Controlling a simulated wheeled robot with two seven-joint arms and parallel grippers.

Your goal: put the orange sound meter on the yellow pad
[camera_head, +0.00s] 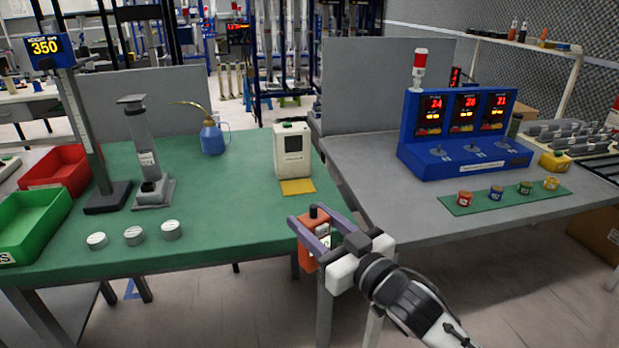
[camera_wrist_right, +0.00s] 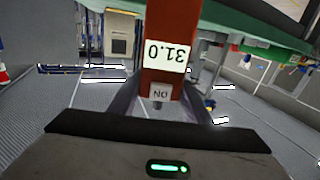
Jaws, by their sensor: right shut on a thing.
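The orange sound meter (camera_head: 306,252) is held by my right gripper (camera_head: 312,226), in front of the green table's right front corner. In the right wrist view the meter (camera_wrist_right: 168,85) sits between the fingers and shows a white label reading 31.0, upside down. The yellow pad (camera_head: 297,187) lies flat on the green table near its right edge, in front of a white box-shaped device (camera_head: 292,150). The pad's visible top is bare, and the meter is apart from it. My left gripper is not in view.
The green table (camera_head: 230,215) has free room left of the pad. Three white round pieces (camera_head: 134,236), a grey stand (camera_head: 150,160) and a blue oil can (camera_head: 213,138) stand on it. A grey table (camera_head: 370,180) with a blue display console (camera_head: 465,135) is at right.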

